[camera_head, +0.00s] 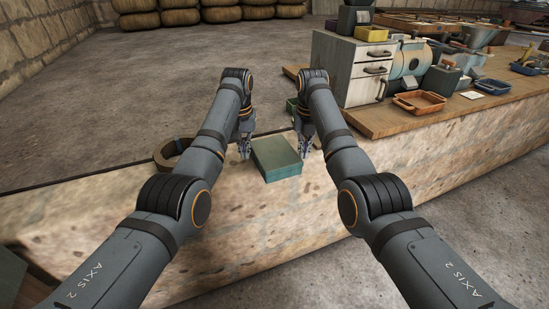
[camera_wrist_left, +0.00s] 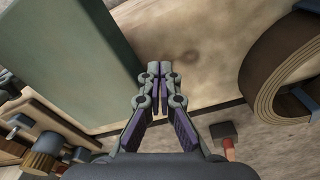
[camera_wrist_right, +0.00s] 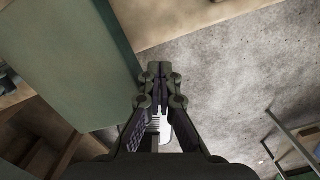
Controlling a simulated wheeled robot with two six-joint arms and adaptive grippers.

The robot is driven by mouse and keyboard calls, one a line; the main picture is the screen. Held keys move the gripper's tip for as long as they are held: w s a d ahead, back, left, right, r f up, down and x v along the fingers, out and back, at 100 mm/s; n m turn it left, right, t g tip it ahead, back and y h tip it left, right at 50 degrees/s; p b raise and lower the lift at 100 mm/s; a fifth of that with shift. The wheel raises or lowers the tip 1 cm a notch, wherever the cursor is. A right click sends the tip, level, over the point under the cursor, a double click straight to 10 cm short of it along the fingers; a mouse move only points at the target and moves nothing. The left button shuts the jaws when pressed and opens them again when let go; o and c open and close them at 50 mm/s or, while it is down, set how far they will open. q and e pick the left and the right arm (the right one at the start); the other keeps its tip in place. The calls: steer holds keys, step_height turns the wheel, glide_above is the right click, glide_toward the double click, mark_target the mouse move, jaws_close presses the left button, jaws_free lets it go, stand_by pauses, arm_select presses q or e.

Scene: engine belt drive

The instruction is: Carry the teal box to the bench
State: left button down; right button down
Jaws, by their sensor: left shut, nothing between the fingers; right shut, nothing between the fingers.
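The teal box (camera_head: 277,158) is between my two grippers in the head view, over the pale stone-like ledge. I cannot tell whether it rests on the ledge or is held above it. My left gripper (camera_head: 244,148) is shut and empty at the box's left side; the left wrist view shows the box (camera_wrist_left: 65,45) beside its fingers. My right gripper (camera_head: 306,146) is shut and empty at the box's right side; the right wrist view shows the box (camera_wrist_right: 70,60) beside its fingers. Contact with the box is unclear. The wooden bench (camera_head: 470,107) stands to the right.
A brown coiled ring (camera_head: 163,158) lies left of my left gripper. A drawer cabinet (camera_head: 350,72), an orange tray (camera_head: 418,103), a blue-grey machine (camera_head: 408,62) and several bins stand on the bench. Bare floor (camera_head: 190,75) lies beyond the ledge.

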arm_select(q)
steer(key=shift+s+d, duration=0.1)
steer(key=shift+d, duration=0.15)
arm_select(e)
steer(key=shift+a, duration=0.2)
